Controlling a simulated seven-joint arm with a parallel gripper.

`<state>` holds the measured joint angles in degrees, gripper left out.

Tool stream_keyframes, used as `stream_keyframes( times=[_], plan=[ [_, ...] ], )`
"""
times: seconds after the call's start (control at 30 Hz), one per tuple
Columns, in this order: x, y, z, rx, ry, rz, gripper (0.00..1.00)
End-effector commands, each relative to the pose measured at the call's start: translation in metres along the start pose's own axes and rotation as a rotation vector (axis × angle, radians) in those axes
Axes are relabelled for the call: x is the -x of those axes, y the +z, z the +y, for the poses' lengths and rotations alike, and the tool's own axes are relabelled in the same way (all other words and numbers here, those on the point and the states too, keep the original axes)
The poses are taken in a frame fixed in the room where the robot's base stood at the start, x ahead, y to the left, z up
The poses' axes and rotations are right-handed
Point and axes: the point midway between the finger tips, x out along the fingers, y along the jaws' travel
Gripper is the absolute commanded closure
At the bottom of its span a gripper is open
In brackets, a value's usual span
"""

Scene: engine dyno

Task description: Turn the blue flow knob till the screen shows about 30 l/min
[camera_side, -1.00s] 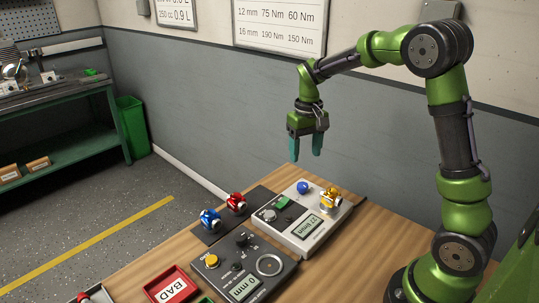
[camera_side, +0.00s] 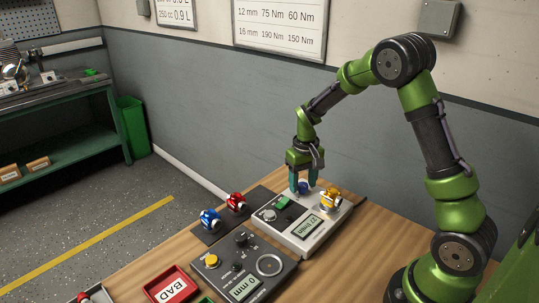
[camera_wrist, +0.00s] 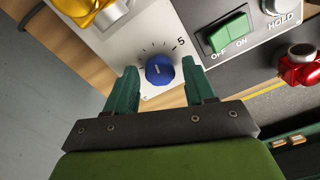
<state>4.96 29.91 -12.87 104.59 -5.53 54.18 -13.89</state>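The blue flow knob (camera_side: 303,187) sits on the light panel of the flow unit (camera_side: 288,236). It shows in full in the wrist view (camera_wrist: 160,69), with a white mark and a dial scale that has a 5 beside it. My gripper (camera_side: 303,186) is down at the knob. Its two green fingers stand on either side of the knob in the wrist view (camera_wrist: 159,70), with a small gap each side, so it is open. The screen (camera_side: 307,227) seems to read about 27 l/min, but the digits are small and tilted.
A yellow valve part (camera_side: 331,198) stands close beside the knob. Blue (camera_side: 209,219) and red (camera_side: 236,201) parts lie on a dark mat. A grey gauge (camera_side: 212,278) is in front.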

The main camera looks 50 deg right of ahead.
Motion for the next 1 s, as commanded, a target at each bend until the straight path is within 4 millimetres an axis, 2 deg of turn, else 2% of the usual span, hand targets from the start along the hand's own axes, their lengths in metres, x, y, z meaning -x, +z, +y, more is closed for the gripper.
stream_keyframes(
  times=[0.03,0.3,0.63,0.9,0.93,1.0],
  plan=[
    [0.0002,0.0000,0.0000,0.000,0.000,0.000,0.54],
    [0.0004,0.0000,0.0000,0.000,0.000,0.000,0.95],
    [0.0005,0.0000,0.0001,-0.170,0.000,0.000,0.95],
    [0.0007,0.0000,0.0002,-0.178,-0.001,0.000,0.95],
    [0.0007,0.0000,0.0002,-0.177,0.000,0.000,0.60],
    [0.0007,0.0000,0.0001,-0.177,0.000,0.000,0.49]
  ],
)
